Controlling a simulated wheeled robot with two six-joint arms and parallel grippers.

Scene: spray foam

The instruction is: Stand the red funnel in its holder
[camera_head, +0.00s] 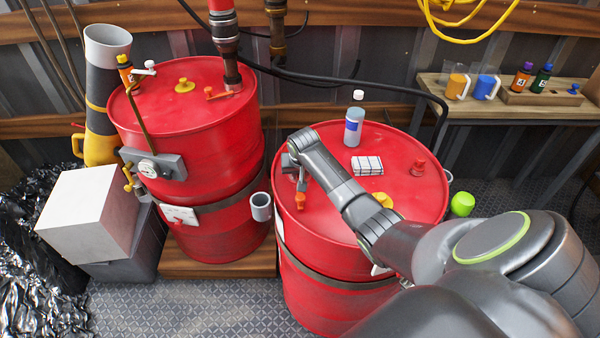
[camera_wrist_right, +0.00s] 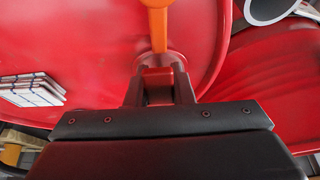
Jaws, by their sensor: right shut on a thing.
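My right gripper (camera_wrist_right: 158,92) is shut on a red piece (camera_wrist_right: 158,78) with an orange stem running away from it. I take this to be the red funnel; its full shape is hidden by the fingers. In the head view its orange-red end (camera_head: 300,200) shows just below my right gripper (camera_head: 300,184), over the left part of the right drum's lid. I cannot tell whether it touches the lid. A grey open cup (camera_head: 260,206), perhaps the holder, is fixed on the left drum's side, left of the gripper. A grey ring (camera_wrist_right: 268,8) shows at the wrist view's upper right. My left gripper is not in view.
The left drum (camera_head: 215,235) stands close by, with a gauge and pipes. A shelf (camera_head: 530,110) is at back right.

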